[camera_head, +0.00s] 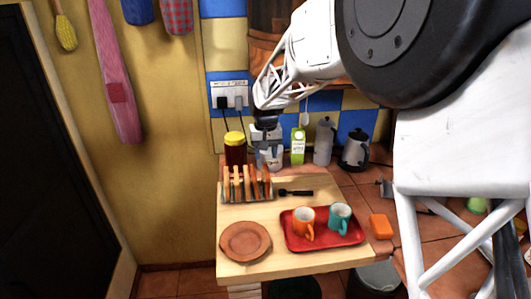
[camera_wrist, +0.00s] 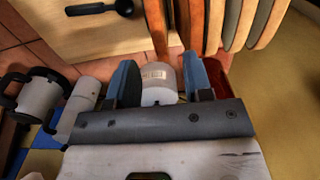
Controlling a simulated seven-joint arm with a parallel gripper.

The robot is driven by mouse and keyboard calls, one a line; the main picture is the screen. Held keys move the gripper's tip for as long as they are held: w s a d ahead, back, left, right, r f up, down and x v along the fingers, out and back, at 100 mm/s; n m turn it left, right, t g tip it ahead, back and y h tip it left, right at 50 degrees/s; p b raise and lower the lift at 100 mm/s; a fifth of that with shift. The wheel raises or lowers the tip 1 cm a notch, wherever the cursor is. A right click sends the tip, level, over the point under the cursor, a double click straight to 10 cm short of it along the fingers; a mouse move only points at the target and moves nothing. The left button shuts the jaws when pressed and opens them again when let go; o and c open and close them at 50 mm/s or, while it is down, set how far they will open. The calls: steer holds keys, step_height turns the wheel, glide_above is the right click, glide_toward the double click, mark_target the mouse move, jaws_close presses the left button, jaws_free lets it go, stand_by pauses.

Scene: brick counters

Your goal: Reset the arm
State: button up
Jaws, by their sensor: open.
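My gripper (camera_head: 269,154) hangs over the back of the counter, behind the rack, with its fingers pointing down. It is open; in the wrist view its two blue-grey fingers (camera_wrist: 160,76) stand apart. A white cylinder (camera_wrist: 158,84) with a barcode label shows between the fingers in that view. I cannot tell whether it is between them or below them. No finger is seen pressing on it. My white arm reaches in from the upper right and hides part of the counter.
A rack of upright slices (camera_head: 247,186) and a yellow-lidded jar (camera_head: 235,148) stand close to my gripper. A green carton (camera_head: 298,147), grey bottle (camera_head: 323,142) and kettle (camera_head: 355,150) stand right. The front board holds a brown plate (camera_head: 245,241) and a red tray (camera_head: 322,246) with two mugs.

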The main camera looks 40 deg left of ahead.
stand_by(0.4)
steer(key=s+d+r+m, duration=0.1)
steer(key=d+r, duration=0.3)
steer(key=d, duration=0.9)
steer(key=d+r+m+t, duration=0.15)
steer(key=d+r, duration=0.25)
steer(key=d, duration=0.9)
steer(key=s+d+r+m+g, duration=0.15)
steer(key=d+r, duration=0.35)
steer(key=d, duration=0.9)
steer(key=s+d+m+t, duration=0.1)
steer(key=s+d, duration=0.4)
steer(key=d, duration=0.4)
steer(key=s+d+m+t, duration=0.1)
steer(key=s+d+m, duration=0.1)
steer(key=s+d, duration=0.5)
steer(key=s+d+f+m, duration=0.2)
steer(key=s+d+f, duration=0.2)
steer(key=s+d, duration=0.7)
steer(key=shift+s+t, duration=0.3)
steer(key=shift+s, duration=0.35)
